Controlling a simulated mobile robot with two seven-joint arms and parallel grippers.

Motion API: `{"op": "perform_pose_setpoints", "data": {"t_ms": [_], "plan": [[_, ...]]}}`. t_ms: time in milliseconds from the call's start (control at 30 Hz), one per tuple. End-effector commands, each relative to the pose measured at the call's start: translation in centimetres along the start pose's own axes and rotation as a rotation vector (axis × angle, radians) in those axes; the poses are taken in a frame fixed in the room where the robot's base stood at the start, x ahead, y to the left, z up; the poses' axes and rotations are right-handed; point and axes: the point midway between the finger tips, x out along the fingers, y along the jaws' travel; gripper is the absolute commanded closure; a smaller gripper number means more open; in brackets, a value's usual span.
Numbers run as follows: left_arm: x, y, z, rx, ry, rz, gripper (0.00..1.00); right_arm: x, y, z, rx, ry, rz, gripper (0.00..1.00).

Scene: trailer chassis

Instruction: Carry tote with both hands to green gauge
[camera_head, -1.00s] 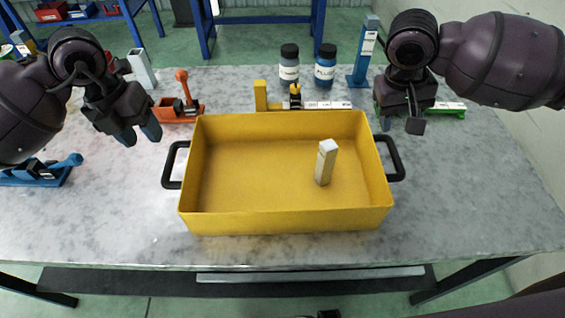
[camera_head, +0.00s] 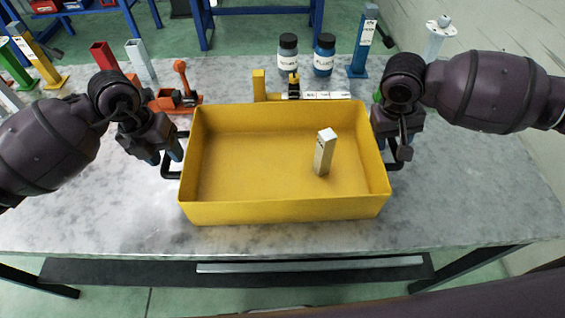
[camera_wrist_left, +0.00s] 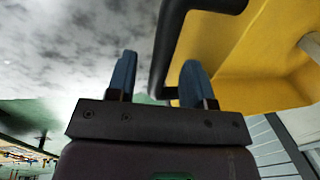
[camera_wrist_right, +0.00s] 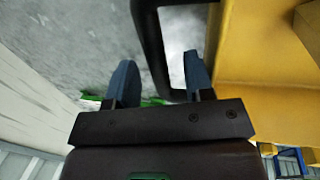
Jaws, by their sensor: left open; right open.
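The yellow tote (camera_head: 285,211) rests on the grey table with a pale upright block (camera_head: 324,155) inside. My left gripper (camera_head: 165,157) is open at the tote's left black handle (camera_head: 172,174); in the left wrist view the handle bar (camera_wrist_left: 166,60) lies between the fingers. My right gripper (camera_head: 396,150) is open at the right handle (camera_head: 394,167); in the right wrist view that bar (camera_wrist_right: 151,50) lies between the fingers. A tall green stand (camera_head: 17,58) is at the far left. A green item (camera_head: 377,97) is mostly hidden behind my right gripper. I cannot tell which is the green gauge.
An orange clamp (camera_head: 176,98) stands at the back left corner. The table right of the tote is clear.

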Motion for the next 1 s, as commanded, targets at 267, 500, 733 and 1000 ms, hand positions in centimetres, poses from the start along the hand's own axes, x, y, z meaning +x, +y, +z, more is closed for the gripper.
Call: {"op": "perform_pose_setpoints", "data": {"t_ms": [267,500,733,1000], "plan": [[1.5,0.0,0.0,0.0,0.001,0.0,0.53,1.5,0.0,0.0,0.0,-0.001,0.0,0.52],[1.6,0.0,0.0,0.0,0.0,0.0,0.53,1.5,0.0,0.0,0.0,0.0,0.0,0.52],[1.5,0.0,0.0,0.0,0.0,0.0,0.83,1.5,0.0,0.0,0.0,0.0,0.0,0.83],[1.5,0.0,0.0,0.0,0.0,0.0,1.0,1.5,0.0,0.0,0.0,0.0,0.0,1.0]]}}
